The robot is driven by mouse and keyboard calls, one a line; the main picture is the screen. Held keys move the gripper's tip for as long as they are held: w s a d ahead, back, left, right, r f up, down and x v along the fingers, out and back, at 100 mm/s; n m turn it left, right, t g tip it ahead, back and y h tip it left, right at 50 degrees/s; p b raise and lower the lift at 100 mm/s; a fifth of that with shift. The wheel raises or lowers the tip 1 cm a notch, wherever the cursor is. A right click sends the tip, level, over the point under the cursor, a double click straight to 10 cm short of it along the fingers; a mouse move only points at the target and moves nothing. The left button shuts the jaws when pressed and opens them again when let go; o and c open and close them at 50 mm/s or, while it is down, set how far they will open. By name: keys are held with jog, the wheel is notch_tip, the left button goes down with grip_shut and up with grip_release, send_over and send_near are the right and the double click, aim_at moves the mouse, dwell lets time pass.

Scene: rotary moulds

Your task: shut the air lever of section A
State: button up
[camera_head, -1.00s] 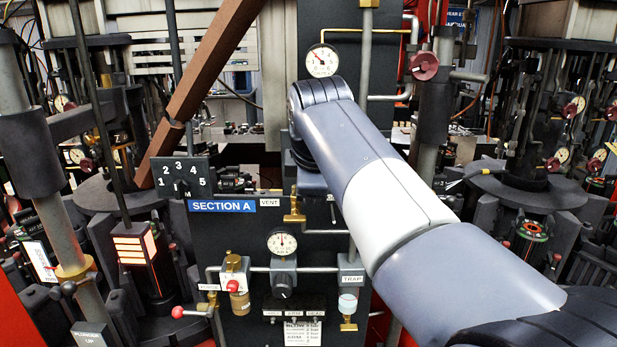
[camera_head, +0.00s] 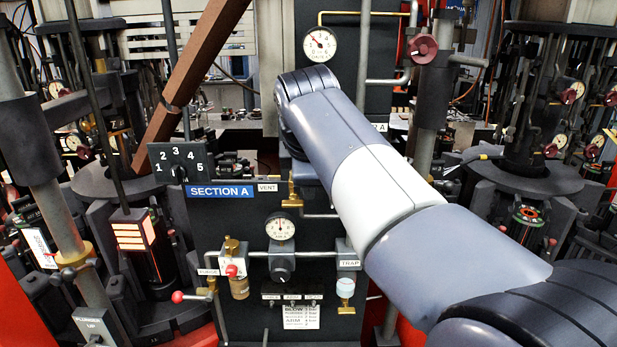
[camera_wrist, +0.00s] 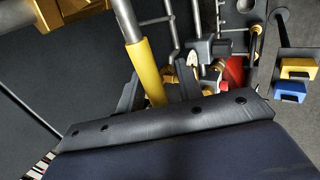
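The dark control panel of section A carries a blue "SECTION A" sign (camera_head: 220,191). At its lower left, a lever with a red ball knob (camera_head: 177,296) sticks out to the left, roughly level. A second red knob (camera_head: 232,270) sits on a brass fitting beside it. The small labels are too blurred to tell which is the air lever. In the head view my arm crosses the panel's right side and hides my gripper.
A round gauge (camera_head: 280,227) and a clear trap cup (camera_head: 345,288) sit on the panel. A numbered dial plate (camera_head: 180,163) is at its upper left. A brown slanted beam (camera_head: 195,80) and a grey post (camera_head: 70,215) stand to the left. Yellow and blue blocks (camera_wrist: 297,68) show in the wrist view.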

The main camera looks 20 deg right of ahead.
jog(key=shift+r, duration=0.1)
jog(key=v, duration=1)
jog(key=shift+s+r, duration=0.15)
jog(key=shift+r, duration=0.15)
jog(key=shift+a, duration=0.1)
jog(key=x, duration=1)
jog(key=shift+w, duration=0.2)
jog(key=shift+f, duration=0.1)
jog(key=shift+f, duration=0.1)
